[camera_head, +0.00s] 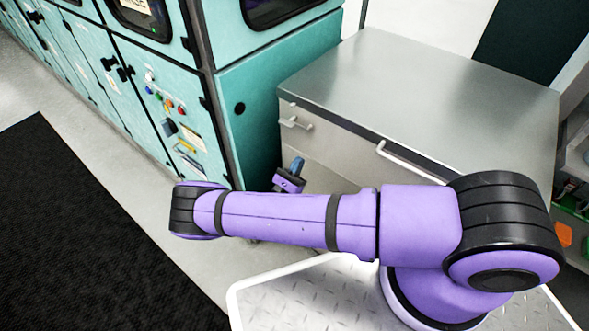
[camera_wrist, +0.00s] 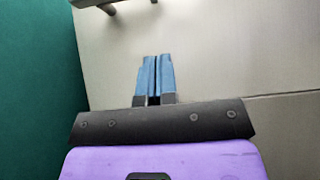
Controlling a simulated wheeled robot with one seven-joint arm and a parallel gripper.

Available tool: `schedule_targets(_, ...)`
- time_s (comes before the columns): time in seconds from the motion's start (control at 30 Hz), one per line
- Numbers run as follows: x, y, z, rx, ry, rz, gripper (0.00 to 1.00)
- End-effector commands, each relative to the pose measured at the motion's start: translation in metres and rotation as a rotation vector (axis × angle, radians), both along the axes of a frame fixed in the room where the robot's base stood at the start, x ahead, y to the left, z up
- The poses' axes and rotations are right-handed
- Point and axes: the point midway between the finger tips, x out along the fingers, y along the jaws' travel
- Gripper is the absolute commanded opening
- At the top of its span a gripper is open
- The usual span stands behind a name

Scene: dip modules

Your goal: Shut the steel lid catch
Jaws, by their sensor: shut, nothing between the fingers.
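The steel lid catch (camera_head: 295,122) is a small metal lever on the upper left of the front of a grey steel chest (camera_head: 440,85), just below the lid's edge. In the wrist view, part of a grey metal fitting, likely the catch (camera_wrist: 108,7), shows at the top left edge, cut off by the frame. My gripper (camera_head: 298,162) is below the catch in the head view, apart from it. Its blue fingers are together and empty; in the wrist view the fingers (camera_wrist: 156,60) point up toward the fitting, with bare panel around them. Whether the catch is latched is unclear.
A bar handle (camera_head: 415,165) sticks out of the chest's front, right of the catch. Teal cabinets (camera_head: 265,110) stand close on the left. A black mat (camera_head: 70,230) lies on the floor at left. A shelf with coloured items (camera_head: 563,234) is at the right edge.

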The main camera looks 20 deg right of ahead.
Motion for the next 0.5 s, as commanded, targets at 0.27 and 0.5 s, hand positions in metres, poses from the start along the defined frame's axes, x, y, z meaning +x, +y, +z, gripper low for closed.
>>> schedule_targets(0.27,0.021,-0.031,0.038,0.000,-0.002,-0.002,0.00)
schedule_targets(0.5,0.020,-0.030,0.068,0.001,-0.001,0.000,0.00)
